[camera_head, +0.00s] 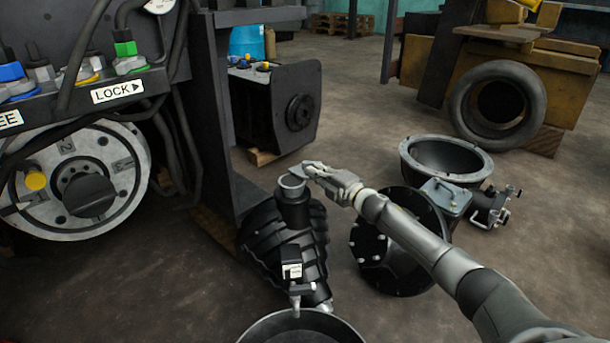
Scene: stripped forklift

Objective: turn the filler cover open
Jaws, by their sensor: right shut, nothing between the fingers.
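A black ribbed tank (285,240) stands on the floor in the middle, with a short round filler neck (293,210) at its top. The neck has a light grey rim (291,187). I cannot tell a separate filler cover from the rim and the fingers beside it. My right gripper (308,172) comes in from the right on its grey arm and is shut and empty. Its fingertips are at the right upper edge of the rim, and I cannot tell if they touch it. My left gripper is not in view.
A grey panel with a LOCK label (118,92) and a round plate with a black knob (90,195) stand at the left. A black flanged housing (385,245) lies right of the tank, under my right arm. A round rim (335,323) is at the bottom.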

